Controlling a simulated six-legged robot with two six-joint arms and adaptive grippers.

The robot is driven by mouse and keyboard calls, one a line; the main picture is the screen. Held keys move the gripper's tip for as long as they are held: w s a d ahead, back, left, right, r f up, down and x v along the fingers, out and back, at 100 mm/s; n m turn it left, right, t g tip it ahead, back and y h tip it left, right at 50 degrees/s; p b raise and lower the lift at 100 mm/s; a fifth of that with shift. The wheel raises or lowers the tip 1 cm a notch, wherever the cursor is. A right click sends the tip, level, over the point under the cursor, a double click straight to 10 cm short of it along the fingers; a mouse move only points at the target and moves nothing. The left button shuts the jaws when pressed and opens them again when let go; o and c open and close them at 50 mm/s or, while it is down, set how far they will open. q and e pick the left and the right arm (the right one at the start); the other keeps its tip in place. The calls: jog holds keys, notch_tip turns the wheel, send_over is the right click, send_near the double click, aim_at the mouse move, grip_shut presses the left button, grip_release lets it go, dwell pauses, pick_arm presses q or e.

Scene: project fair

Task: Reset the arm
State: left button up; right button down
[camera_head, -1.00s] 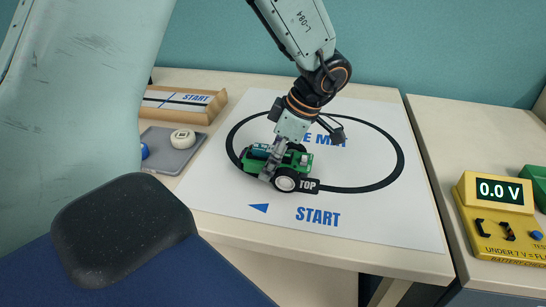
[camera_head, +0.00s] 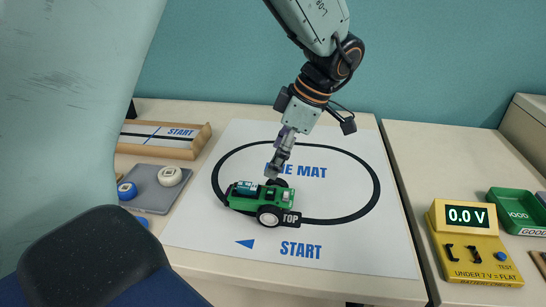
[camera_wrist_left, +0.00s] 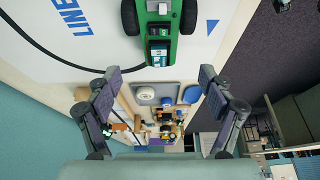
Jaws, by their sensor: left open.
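A green toy car (camera_head: 262,203) with white-hubbed black wheels and a black "TOP" tag sits on the white line mat (camera_head: 340,253), over the front left part of the black oval. My left gripper (camera_head: 277,171) is just above and behind the car in the head view, apart from it. In the left wrist view my left gripper (camera_wrist_left: 160,84) has its fingers spread wide with nothing between them. The car (camera_wrist_left: 160,30) shows there at the top, beyond the fingertips. My right gripper is in neither view.
A grey tray (camera_head: 150,196) with white and blue round pieces lies left of the mat, near a wooden START ramp (camera_head: 165,146). On the right table stand a yellow battery tester (camera_head: 468,250) reading 0.0 V and a green bin (camera_head: 513,208). A gap separates the tables.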

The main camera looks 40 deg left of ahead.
aim_at(256, 186)
pick_arm(q)
jog(key=b+x, duration=0.6)
jog(key=x, duration=0.6)
jog(key=shift+s+a+f, duration=0.1)
jog(key=shift+a+f, duration=0.05)
jog(key=shift+f, duration=0.15)
notch_tip(256, 186, up, 2)
jog(key=shift+r+p, duration=0.2)
jog(key=shift+p, duration=0.35)
jog(key=shift+r, duration=0.4)
jog(key=shift+f, duration=0.1)
